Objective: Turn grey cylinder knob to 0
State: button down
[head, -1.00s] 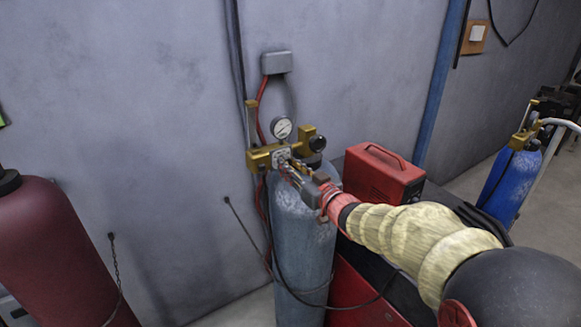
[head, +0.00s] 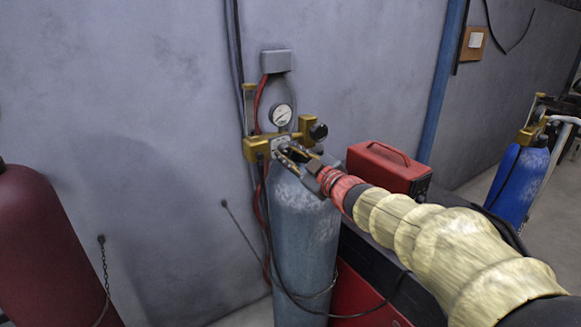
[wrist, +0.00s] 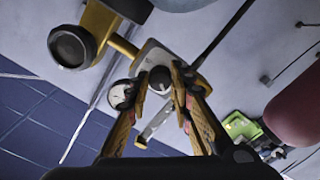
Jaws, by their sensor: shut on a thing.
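The grey-blue cylinder (head: 303,240) stands upright against the wall, with a brass regulator (head: 256,148) on top. A small light dial plate (head: 280,144) sits on the regulator's front. My gripper (head: 284,153) reaches it from the right. In the wrist view a small dark round knob (wrist: 160,78) stands on the light plate (wrist: 150,56), between the fingertips of my gripper (wrist: 164,82). The fingers are shut on this knob. In the head view the fingers hide the knob. I cannot read any marks or the knob's setting.
A pressure gauge (head: 281,115) sits above the regulator, and a black side knob (head: 318,131) is at its right. A red machine (head: 385,172) is right of the cylinder. Hoses hang around the cylinder. A dark red cylinder (head: 48,250) stands at left, a blue one (head: 520,185) at right.

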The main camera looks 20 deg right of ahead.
jog(key=n+b, duration=0.3)
jog(key=shift+f+n, duration=0.15)
jog(key=shift+n, duration=0.15)
jog(key=shift+n+b, duration=2.05)
jog(key=shift+n, duration=0.25)
jog(key=shift+r, duration=0.2)
jog(key=c, duration=1.6)
grip_release()
jog(key=shift+o, duration=0.2)
jog(key=v, duration=1.2)
